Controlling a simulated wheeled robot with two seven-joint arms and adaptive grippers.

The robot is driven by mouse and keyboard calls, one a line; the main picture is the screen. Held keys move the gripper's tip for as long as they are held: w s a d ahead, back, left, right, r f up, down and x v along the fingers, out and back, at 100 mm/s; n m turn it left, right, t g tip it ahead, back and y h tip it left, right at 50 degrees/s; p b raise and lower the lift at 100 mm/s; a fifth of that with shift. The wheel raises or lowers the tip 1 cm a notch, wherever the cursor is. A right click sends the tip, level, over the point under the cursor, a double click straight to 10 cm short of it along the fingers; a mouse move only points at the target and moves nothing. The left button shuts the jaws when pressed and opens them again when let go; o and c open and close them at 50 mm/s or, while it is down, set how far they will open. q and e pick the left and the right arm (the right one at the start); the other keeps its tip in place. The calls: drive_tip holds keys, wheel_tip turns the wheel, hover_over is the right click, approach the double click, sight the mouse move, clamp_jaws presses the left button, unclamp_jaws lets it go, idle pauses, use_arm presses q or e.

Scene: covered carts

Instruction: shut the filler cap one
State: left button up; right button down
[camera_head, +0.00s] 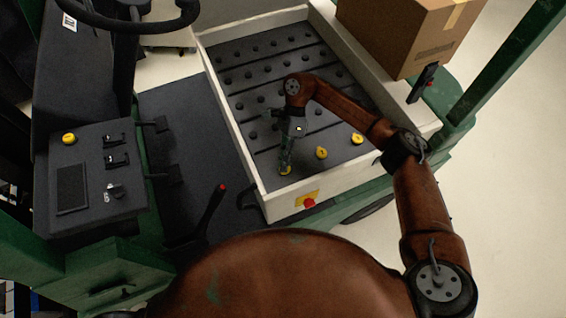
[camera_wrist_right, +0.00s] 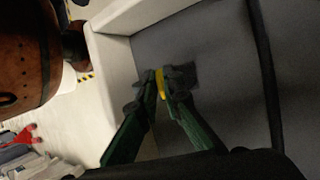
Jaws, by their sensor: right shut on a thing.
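Three yellow filler caps sit in a row on the dark bed near the front wall of the cart. The leftmost yellow cap (camera_head: 285,171) is under my right gripper (camera_head: 286,165), which reaches down from above. In the right wrist view this yellow cap (camera_wrist_right: 160,83) is between the green fingers of my right gripper (camera_wrist_right: 165,92), which is shut on it. The middle cap (camera_head: 322,153) and the right cap (camera_head: 357,139) stand free. No label shows which one is number one. My left gripper is not in view.
The bed has a pale raised rim (camera_head: 229,128) with a red knob (camera_head: 309,203) on its front. A cardboard box (camera_head: 405,32) stands at the back right. A control panel (camera_head: 88,172) and a black lever (camera_head: 211,207) are at the left.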

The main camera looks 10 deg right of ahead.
drive_tip(key=c, duration=2.1)
unclamp_jaws()
drive_tip(key=v, duration=1.2)
